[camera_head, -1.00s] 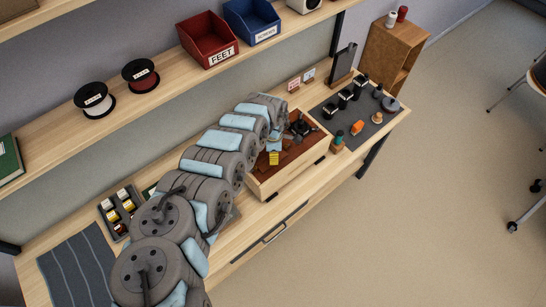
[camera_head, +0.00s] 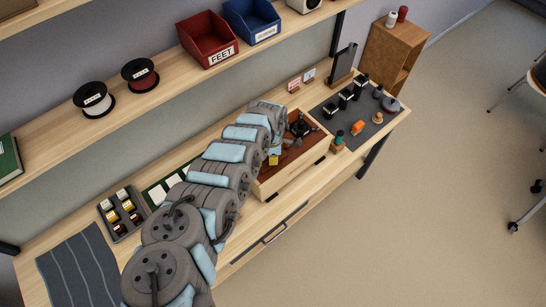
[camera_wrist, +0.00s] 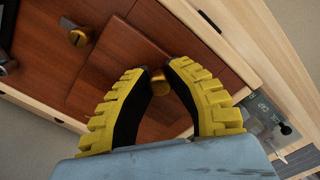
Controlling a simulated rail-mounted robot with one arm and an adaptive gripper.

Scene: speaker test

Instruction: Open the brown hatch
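A brown hatch (camera_wrist: 120,65) fills the middle of the wrist view as a raised reddish-brown panel. A small brass knob (camera_wrist: 159,83) shows between my fingertips. My gripper (camera_wrist: 159,70) has yellow ribbed fingers with black inner faces, curving in on both sides of the knob. I cannot tell whether the fingertips press on it or only flank it. In the head view, my gripper's yellow finger (camera_head: 274,160) shows over the brown surface inside a pale wooden box (camera_head: 290,180). My arm hides the left part of the box, and the hatch is hard to make out there.
Another brass knob (camera_wrist: 78,37) stands at upper left in the wrist view. A dark mat (camera_head: 375,130) with bottles and small parts lies right of the box. A tray of small containers (camera_head: 122,215) and a striped mat (camera_head: 78,265) lie left of my arm. A shelf runs above.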

